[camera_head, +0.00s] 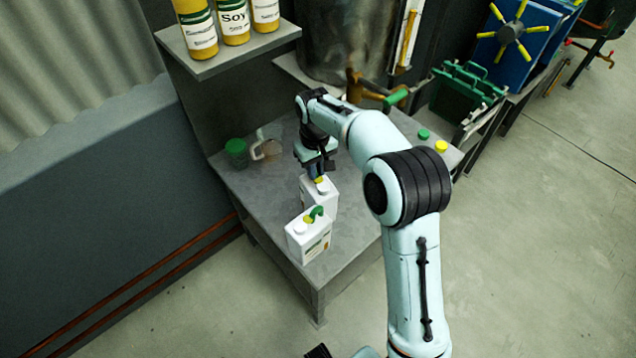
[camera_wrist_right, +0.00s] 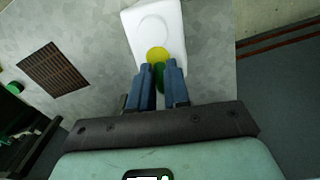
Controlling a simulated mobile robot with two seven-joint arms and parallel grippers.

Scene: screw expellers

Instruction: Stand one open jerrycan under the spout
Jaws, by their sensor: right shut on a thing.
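Two white jerrycans stand on the grey table in the head view. The rear jerrycan (camera_head: 325,201) is directly below my right gripper (camera_head: 317,172). The front jerrycan (camera_head: 310,240) has a green handle and some yellow at its top. In the wrist view, my right gripper (camera_wrist_right: 163,72) is shut on a green part at the top of a white jerrycan (camera_wrist_right: 155,22), with a yellow round part beside it. I cannot tell whether that is a cap or opening. The brass spout (camera_head: 354,88) with a green lever comes off the metal tank behind. My left gripper is not visible.
A dark grate (camera_wrist_right: 54,66) is set in the tabletop. A green tub (camera_head: 236,150) and a pale jug (camera_head: 266,148) stand at the table's back left. Green and yellow caps (camera_head: 441,146) lie at the right. A shelf (camera_head: 236,52) with yellow bottles overhangs the back left.

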